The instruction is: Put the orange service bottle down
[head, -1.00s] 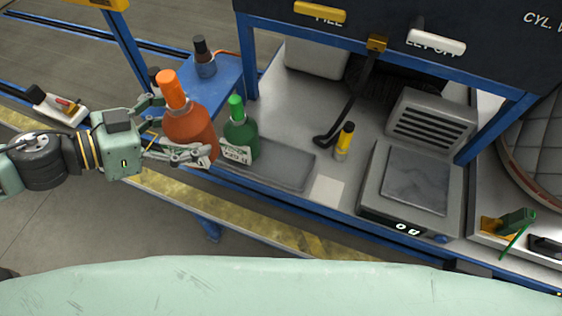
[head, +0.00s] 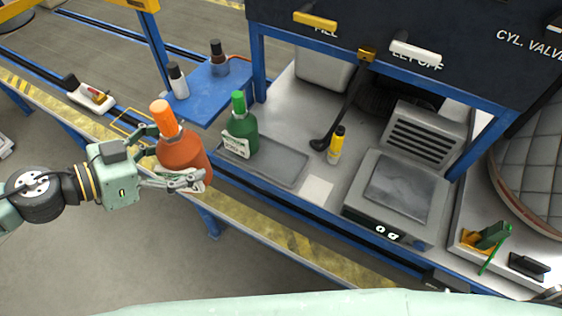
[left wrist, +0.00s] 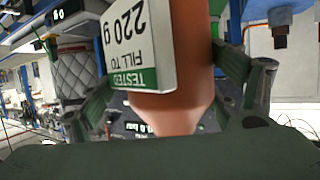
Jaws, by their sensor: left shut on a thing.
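The orange service bottle (head: 180,150) has an orange cap and a white label. My left gripper (head: 168,158) is shut on its body and holds it in front of the blue shelf, left of the tray. In the left wrist view the bottle (left wrist: 185,60) fills the middle, between the two fingers, with its label reading "TESTED FILL TO 220 g" upside down. Whether its base touches anything cannot be seen. A green bottle (head: 242,135) stands on the bench at the back left end of a grey tray (head: 275,165). My right gripper is not in view.
A blue shelf (head: 205,95) carries a white bottle (head: 178,80) and a dark bottle (head: 218,58). A scale (head: 395,190), a yellow cylinder (head: 336,145) and a hose (head: 345,105) are to the right. The tray's middle and right look bare.

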